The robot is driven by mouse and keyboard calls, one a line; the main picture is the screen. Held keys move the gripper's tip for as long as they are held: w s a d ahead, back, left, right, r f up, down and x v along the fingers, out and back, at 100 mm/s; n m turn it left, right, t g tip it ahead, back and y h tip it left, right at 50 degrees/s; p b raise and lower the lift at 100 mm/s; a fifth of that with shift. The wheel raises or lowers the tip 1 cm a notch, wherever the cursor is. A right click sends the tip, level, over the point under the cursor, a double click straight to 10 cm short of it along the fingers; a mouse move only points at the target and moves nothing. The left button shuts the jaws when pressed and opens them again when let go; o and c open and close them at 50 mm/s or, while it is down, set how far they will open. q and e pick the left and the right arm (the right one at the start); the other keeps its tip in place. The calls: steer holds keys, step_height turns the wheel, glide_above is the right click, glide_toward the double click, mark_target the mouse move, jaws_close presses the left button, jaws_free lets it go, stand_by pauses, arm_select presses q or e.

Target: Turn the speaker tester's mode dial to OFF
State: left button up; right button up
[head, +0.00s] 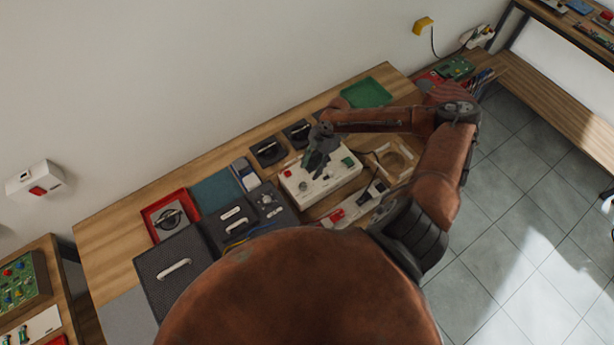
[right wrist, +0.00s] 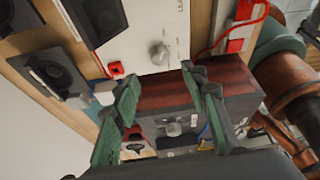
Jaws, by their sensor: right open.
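A white box with a red button and a green part, seemingly the speaker tester (head: 338,176), sits on the bench in the head view. My right gripper (head: 317,152) hangs over its upper left part and hides some of its top. In the right wrist view a white panel (right wrist: 140,40) carries a grey round knob (right wrist: 159,54), likely the mode dial. My right gripper (right wrist: 162,82) is open there, its green-padded fingers apart and empty. The knob appears beyond the fingertips, between them. I see no contact. Dial labels are too small to read. My left gripper is out of view.
Black speaker units (head: 268,151) stand behind and left of the tester. A red tray (head: 170,215) and a dark speaker box (head: 176,268) lie farther left. A green mat (head: 366,93) lies at the back. The wall runs close behind the bench.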

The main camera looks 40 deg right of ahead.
steer(key=shift+v, duration=1.55)
